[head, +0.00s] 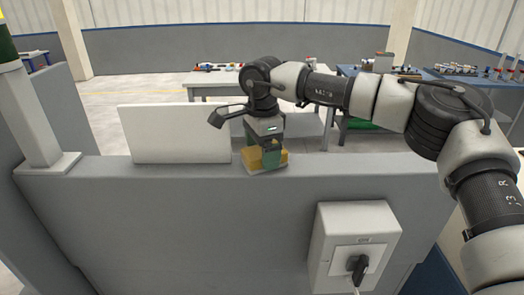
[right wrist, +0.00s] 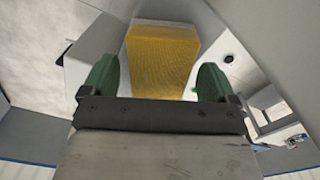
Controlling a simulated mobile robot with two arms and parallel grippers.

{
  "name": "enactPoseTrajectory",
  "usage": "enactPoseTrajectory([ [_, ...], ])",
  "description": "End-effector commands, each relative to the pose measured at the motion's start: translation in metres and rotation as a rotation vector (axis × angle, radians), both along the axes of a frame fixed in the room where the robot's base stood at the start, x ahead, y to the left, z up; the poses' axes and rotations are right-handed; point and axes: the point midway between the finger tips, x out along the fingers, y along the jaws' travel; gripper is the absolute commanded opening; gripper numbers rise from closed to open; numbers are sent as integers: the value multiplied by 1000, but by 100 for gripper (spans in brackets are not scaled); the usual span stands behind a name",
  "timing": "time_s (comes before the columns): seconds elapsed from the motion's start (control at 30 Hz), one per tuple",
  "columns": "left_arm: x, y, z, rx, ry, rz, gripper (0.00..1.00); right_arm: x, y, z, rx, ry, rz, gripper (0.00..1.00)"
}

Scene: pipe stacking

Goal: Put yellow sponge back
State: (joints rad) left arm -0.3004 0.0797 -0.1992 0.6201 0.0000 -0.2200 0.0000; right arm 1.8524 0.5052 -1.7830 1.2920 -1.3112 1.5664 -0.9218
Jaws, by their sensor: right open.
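The yellow sponge (head: 254,158) sits on top of the grey partition wall, just right of the white panel. In the right wrist view the sponge (right wrist: 162,58) is a yellow block lying between and beyond the green fingers. My right gripper (head: 270,158) points down at the sponge, and its fingers partly cover it in the head view. In the right wrist view the right gripper (right wrist: 157,75) is open, with a finger on each side of the sponge and a visible gap at each side. My left gripper is not in view.
A white panel (head: 175,134) stands at the wall's edge. A switch box (head: 352,246) with a black knob and cable is on the front of the grey wall (head: 150,215). A white post (head: 30,115) rises at left. Tables with tools (head: 225,85) stand behind.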

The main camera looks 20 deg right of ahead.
Motion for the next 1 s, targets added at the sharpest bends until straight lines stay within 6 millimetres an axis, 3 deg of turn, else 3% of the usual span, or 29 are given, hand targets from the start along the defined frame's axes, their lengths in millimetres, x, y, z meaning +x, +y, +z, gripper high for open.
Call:
enactPoseTrajectory([
  [0.53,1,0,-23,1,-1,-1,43,1,0,100,0,-2,0,89],
  [0.7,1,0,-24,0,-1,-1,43,0,0,114,1,0,1,89],
  [1.0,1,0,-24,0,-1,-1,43,0,0,116,0,1,2,89],
])
